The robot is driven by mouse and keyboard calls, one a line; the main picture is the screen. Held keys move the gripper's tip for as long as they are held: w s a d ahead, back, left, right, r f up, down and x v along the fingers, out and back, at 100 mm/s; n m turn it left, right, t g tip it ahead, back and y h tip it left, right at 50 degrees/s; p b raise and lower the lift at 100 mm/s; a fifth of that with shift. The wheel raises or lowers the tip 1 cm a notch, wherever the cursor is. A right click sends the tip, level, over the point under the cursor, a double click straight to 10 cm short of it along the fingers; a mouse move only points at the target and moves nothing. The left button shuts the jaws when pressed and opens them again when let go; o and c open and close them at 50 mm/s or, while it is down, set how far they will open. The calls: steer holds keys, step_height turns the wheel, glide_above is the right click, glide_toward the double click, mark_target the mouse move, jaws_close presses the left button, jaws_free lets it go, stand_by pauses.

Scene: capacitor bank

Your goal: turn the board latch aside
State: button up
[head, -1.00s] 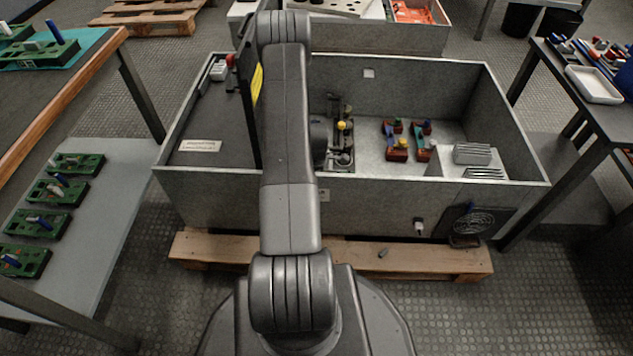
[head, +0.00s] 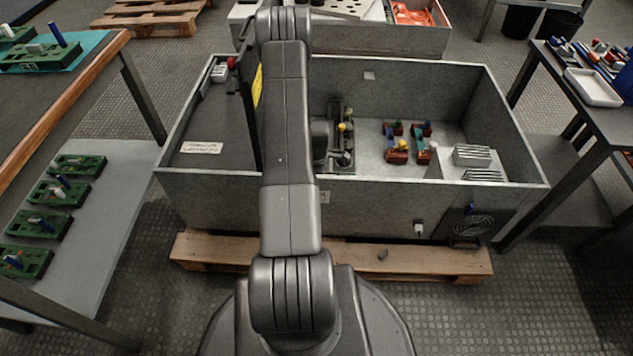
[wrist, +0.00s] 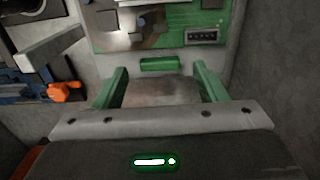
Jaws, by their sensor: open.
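A green circuit board (wrist: 160,25) lies across the top of the wrist view, with dark parts and a pale connector on it. A small green bar (wrist: 160,64) sits on the grey surface just below the board's edge. It may be the board latch, but I cannot be sure. My gripper (wrist: 160,82) is open, its two green fingers spread left and right below that bar. A blurred brownish rounded shape lies between the fingers. I cannot tell whether anything touches it. In the head view my arm hides much of this area.
An orange knob (wrist: 63,92) stands left of my fingers, and a grey wall (wrist: 275,70) rises at right. In the head view, the metal cabinet (head: 400,200) holds red and green blocks (head: 397,150) and a finned grey part (head: 473,157). Dark cover (head: 215,130) fills its left.

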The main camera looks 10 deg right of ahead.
step_height(320, 180, up, 12)
steer(key=p, duration=0.3)
steer(key=shift+p, duration=0.3)
steer(key=shift+f, duration=0.1)
step_height(320, 180, down, 14)
steer(key=b, duration=0.5)
steer(key=shift+r, duration=0.25)
